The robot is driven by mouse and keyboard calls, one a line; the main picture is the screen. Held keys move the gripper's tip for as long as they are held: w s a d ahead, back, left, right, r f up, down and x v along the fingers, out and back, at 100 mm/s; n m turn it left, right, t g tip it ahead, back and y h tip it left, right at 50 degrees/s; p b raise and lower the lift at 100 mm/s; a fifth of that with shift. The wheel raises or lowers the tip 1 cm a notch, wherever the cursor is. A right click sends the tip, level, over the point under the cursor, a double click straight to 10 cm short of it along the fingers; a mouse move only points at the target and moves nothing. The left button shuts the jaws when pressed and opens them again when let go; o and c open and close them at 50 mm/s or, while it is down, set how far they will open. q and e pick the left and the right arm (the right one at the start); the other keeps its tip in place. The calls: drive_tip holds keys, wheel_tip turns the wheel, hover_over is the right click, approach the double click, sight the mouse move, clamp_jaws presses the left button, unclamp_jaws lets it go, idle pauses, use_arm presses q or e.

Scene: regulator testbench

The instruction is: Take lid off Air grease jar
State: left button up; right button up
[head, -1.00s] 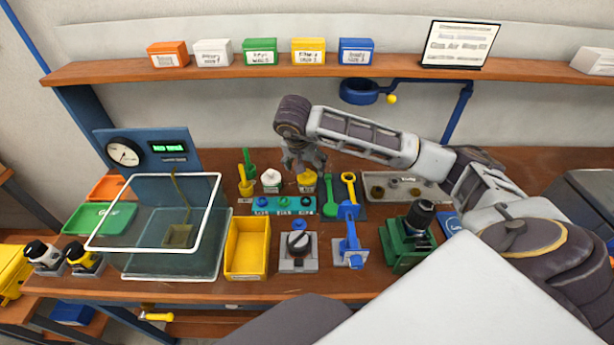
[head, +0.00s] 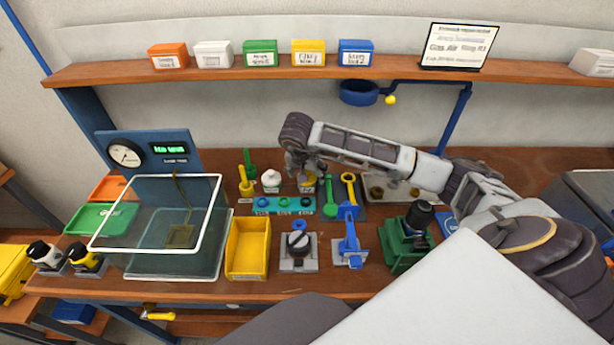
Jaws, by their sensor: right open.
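A small jar with a yellow top (head: 306,186) stands at the back of the bench, right under my right gripper. A white jar (head: 271,181) stands just left of it. The jar labels are too small to read, so I cannot tell by label which is the Air grease jar. My right gripper (head: 306,173) points down with its jaws open over the yellow-topped jar. Its fingers partly hide the jar's top, and I cannot tell whether they touch it. My left gripper is out of view.
A teal strip with rings (head: 263,211) lies in front of the jars. Yellow and green tools (head: 246,186) stand to the left, green and yellow wrenches (head: 330,205) to the right. A yellow bin (head: 234,274) and a water tank (head: 143,258) are nearer. The shelf (head: 220,78) runs above.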

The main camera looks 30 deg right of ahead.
drive_tip(key=shift+c, duration=0.3)
drive_tip(key=c, duration=0.6)
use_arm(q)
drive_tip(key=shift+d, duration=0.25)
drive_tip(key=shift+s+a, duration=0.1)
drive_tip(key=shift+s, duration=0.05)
use_arm(e)
drive_tip(key=shift+r, duration=0.1)
drive_tip(key=shift+c, duration=0.2)
drive_tip(key=shift+w+r, duration=0.1)
drive_tip(key=shift+r, duration=0.4)
wheel_tip(320, 180, up, 7)
drive_tip(key=shift+f+b, duration=0.1)
drive_tip(key=shift+b, duration=0.3)
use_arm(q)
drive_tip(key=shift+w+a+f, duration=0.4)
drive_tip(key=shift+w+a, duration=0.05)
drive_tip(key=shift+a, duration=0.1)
use_arm(e)
drive_tip(key=shift+r, duration=0.95)
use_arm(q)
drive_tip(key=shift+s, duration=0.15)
